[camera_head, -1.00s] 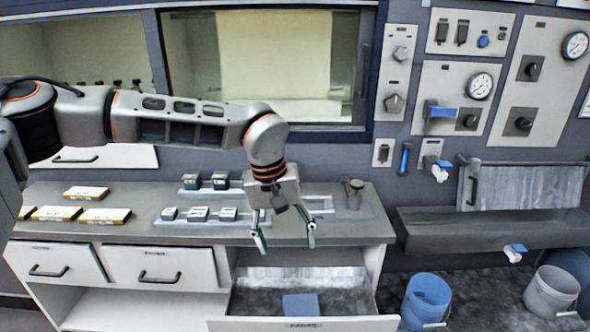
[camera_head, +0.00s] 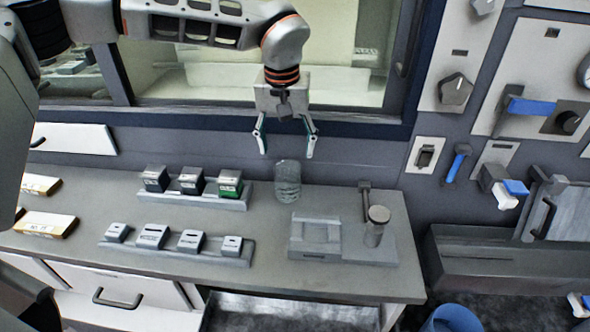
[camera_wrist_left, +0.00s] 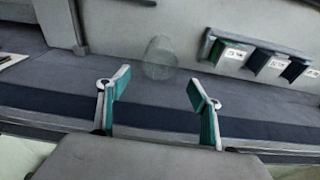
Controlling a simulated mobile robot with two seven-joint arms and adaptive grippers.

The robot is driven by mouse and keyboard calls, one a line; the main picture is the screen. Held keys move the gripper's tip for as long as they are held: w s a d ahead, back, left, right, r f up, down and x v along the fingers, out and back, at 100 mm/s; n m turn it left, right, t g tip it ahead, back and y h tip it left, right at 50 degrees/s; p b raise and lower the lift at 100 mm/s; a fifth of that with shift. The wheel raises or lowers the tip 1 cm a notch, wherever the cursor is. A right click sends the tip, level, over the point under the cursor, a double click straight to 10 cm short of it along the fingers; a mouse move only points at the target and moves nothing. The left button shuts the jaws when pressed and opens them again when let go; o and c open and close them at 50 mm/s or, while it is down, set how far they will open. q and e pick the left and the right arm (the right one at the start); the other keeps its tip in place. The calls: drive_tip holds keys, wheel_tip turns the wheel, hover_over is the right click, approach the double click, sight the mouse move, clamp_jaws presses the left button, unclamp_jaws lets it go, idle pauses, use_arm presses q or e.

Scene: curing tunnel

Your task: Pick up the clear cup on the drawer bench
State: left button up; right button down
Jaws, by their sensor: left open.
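The clear cup (camera_head: 287,181) stands near the back of the drawer bench (camera_head: 262,262), between the raised rack of dark boxes and a grey fixture. It also shows in the left wrist view (camera_wrist_left: 160,58), just beyond the fingertips and roughly centred between them. My left gripper (camera_head: 288,153) points down above the cup in the head view, its two fingers apart and empty. Its teal-lined fingers also show spread in the left wrist view (camera_wrist_left: 159,77). I cannot tell the exact gap between fingertips and cup. My right gripper is not in view.
A rack (camera_head: 225,202) with dark boxes stands left of the cup, and a front rack (camera_head: 172,252) holds several small blocks. A grey fixture (camera_head: 345,250) with a metal post (camera_head: 376,227) stands to the right. The window wall rises behind.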

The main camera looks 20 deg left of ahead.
sight(288, 168)
use_arm(q)
drive_tip(key=shift+w+f, duration=0.15)
drive_tip(key=shift+f, duration=1.8)
drive_tip(key=shift+w+f, duration=0.1)
drive_tip(key=shift+f, duration=1.8)
drive_tip(key=c, duration=1.1)
drive_tip(key=shift+r, duration=0.2)
